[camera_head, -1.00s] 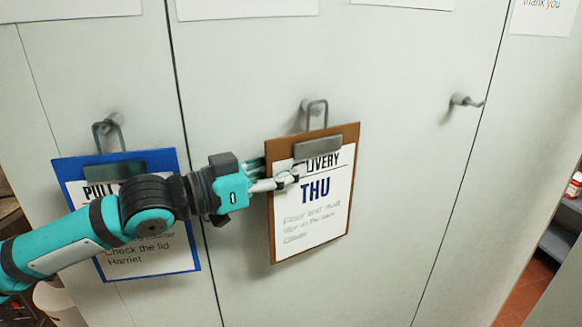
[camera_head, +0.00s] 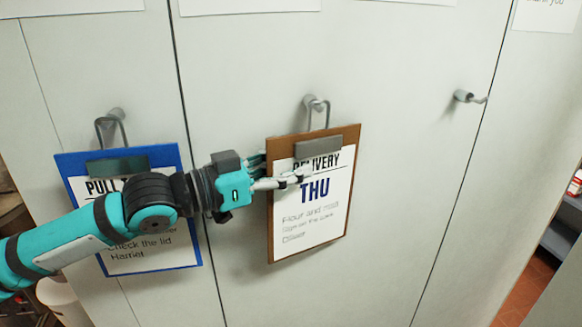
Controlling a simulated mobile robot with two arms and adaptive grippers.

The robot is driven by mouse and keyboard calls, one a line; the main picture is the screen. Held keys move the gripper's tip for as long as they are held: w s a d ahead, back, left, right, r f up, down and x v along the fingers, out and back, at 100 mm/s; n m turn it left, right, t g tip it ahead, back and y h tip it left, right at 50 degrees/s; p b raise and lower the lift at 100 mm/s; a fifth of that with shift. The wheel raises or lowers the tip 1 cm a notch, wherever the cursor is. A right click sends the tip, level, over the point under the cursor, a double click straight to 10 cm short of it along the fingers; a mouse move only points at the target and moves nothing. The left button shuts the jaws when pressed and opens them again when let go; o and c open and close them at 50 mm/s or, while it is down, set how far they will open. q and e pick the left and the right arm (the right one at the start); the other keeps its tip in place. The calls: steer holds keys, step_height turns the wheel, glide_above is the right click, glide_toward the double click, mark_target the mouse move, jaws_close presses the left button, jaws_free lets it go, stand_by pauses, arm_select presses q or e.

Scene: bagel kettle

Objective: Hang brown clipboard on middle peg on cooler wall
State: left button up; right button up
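The brown clipboard (camera_head: 272,225) has a white sheet reading "DELIVERY THU". Its metal loop (camera_head: 316,112) is around the middle peg (camera_head: 310,101) on the pale cooler wall (camera_head: 400,200), and the board hangs upright, slightly tilted. My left gripper (camera_head: 282,180) is at the board's left edge, with one finger in front of the sheet. The other finger is mostly hidden behind the board. The front finger looks slightly spread from the board, so the gripper seems open around the edge. My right gripper is not in view.
A blue clipboard (camera_head: 190,225) hangs on the left peg (camera_head: 116,114), partly covered by my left arm. The right peg (camera_head: 464,97) is bare. White papers (camera_head: 249,6) are on the wall above. Clear wall lies right of the brown clipboard.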

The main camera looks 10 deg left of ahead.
arm_select(q)
steer(key=v, duration=1.2)
stand_by(0.5)
